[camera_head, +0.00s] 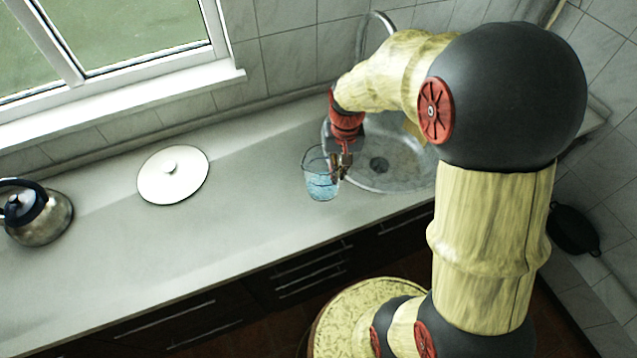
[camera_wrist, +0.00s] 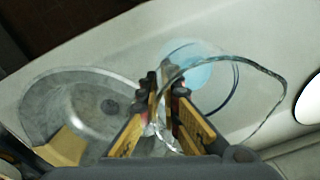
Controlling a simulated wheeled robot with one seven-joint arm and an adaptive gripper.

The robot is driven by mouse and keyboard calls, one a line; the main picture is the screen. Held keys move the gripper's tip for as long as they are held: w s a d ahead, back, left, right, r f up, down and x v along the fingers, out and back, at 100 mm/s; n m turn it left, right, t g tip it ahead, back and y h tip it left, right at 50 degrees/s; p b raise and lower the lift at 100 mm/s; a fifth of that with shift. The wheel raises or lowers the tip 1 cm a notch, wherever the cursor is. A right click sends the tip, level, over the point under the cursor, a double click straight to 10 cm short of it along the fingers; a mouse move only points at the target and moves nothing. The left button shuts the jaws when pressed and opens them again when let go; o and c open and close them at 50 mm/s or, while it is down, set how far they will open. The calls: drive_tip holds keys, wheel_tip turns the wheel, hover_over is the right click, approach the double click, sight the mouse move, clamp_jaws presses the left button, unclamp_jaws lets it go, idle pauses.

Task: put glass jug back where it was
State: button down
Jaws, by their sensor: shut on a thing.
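The clear glass jug (camera_head: 321,184) shows at the left edge of the sink in the head view, with pale blue contents low inside. It looks upright. In the wrist view the jug's glass rim (camera_wrist: 274,72) loops to the right of the fingers, with the blue patch seen through it. My gripper (camera_head: 341,166) is at the jug's right side, next to the sink. In the wrist view my gripper (camera_wrist: 167,95) is shut on the jug at its near side. The exact grasped part is hard to make out. Whether the jug's base touches the counter cannot be told.
The round sink basin (camera_head: 400,178) lies right of the jug, with a tall looped tap behind it. A white lid (camera_head: 173,174) and a steel kettle (camera_head: 38,213) stand further left. The counter (camera_head: 250,185) between lid and jug is bare. A tiled wall and window run behind.

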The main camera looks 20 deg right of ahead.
drive_tip(key=w+a+f, duration=0.1)
drive_tip(key=f, duration=0.1)
drive_tip(key=w+a+f, duration=0.1)
drive_tip(key=w+a+f+b, duration=0.1)
drive_tip(key=w+f, duration=0.1)
drive_tip(key=shift+w+a+f, duration=0.1)
drive_tip(key=shift+a+f, duration=0.05)
drive_tip(key=shift+f, duration=0.2)
drive_tip(key=shift+w+a+f+b, duration=0.15)
drive_tip(key=shift+f+b, duration=0.3)
drive_tip(key=shift+f, duration=1.3)
drive_tip(key=shift+f, duration=0.15)
drive_tip(key=c, duration=2)
unclamp_jaws()
